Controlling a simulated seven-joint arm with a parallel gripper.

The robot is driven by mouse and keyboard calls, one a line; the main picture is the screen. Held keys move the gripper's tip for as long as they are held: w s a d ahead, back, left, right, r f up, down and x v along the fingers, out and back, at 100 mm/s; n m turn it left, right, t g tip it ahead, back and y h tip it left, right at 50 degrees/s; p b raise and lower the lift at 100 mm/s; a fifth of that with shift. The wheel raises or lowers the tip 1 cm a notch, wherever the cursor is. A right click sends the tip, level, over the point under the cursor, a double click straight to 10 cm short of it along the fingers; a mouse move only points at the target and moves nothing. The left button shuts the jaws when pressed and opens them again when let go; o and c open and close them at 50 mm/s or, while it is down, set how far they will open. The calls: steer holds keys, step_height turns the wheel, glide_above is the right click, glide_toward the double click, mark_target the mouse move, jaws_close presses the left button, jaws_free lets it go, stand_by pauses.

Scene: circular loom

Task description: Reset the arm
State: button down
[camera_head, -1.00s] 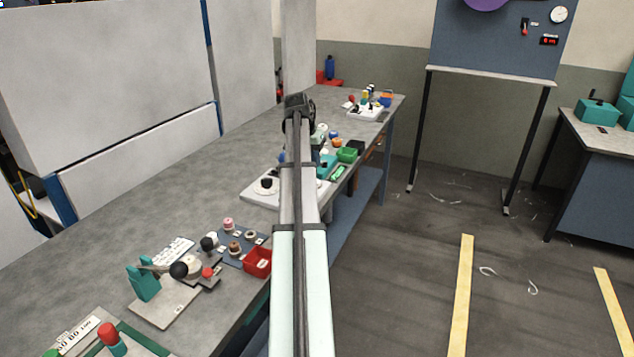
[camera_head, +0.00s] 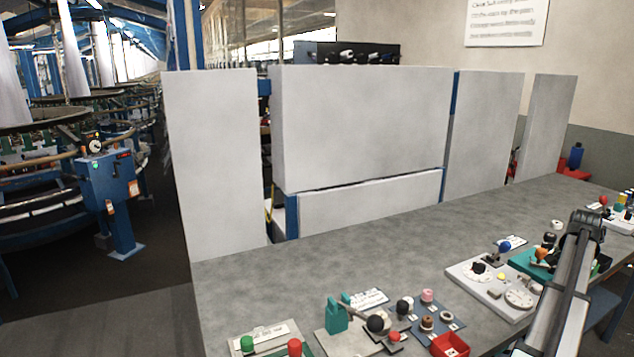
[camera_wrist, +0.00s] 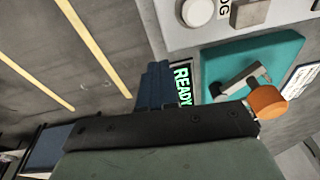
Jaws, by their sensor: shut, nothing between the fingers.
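My arm reaches out over the right side of the long grey workbench (camera_head: 330,245) in the head view, and my gripper (camera_head: 585,222) is at its far end, seen small and from behind. In the wrist view the dark blue fingers of my gripper (camera_wrist: 153,86) are together, with nothing held. They appear beside a green-lit READY display (camera_wrist: 182,84) and a teal fixture (camera_wrist: 245,65) with a grey lever and an orange knob (camera_wrist: 267,102). I cannot tell how high the fingers are above these.
A white panel with dials (camera_head: 495,285) lies left of my arm. White partitions (camera_head: 360,125) stand behind the bench.

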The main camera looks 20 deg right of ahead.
steer(key=s+d+f+m+t, duration=0.3)
steer(key=s+d+f+t, duration=0.15)
steer(key=s+f, duration=0.75)
steer(key=w+a+f+n+g+y, duration=0.15)
steer(key=w+a+f, duration=0.25)
steer(key=a+f, duration=0.55)
steer(key=w+a+f+n+y, duration=0.15)
steer(key=w+a+f, duration=0.25)
steer(key=a+f, duration=0.5)
steer(key=w+a+f+n+y, duration=0.1)
steer(key=w+a+f+n, duration=0.1)
steer(key=w+a+f, duration=0.65)
steer(key=a+f+n+g+y, duration=0.1)
steer(key=a+f+n+g, duration=0.2)
steer(key=a, duration=0.8)
steer(key=w+a+f+n, duration=0.15)
steer(key=a+f, duration=0.45)
steer(key=a, duration=0.6)
steer(key=a+f+n+g+y, duration=0.1)
steer(key=a+f+n+g, duration=0.2)
steer(key=a, duration=0.8)
steer(key=s+a+f+n+g+h, duration=0.1)
steer(key=s+a+n+g+h, duration=0.1)
steer(key=s+a+n, duration=0.2)
steer(key=s+a+f+n+g+h, duration=0.1)
steer(key=s+a+n, duration=0.4)
steer(key=a, duration=1.2)
steer(key=shift+s+f+g+h, duration=0.4)
steer(key=shift+s+g+h, duration=0.15)
steer(key=shift+s, duration=1.8)
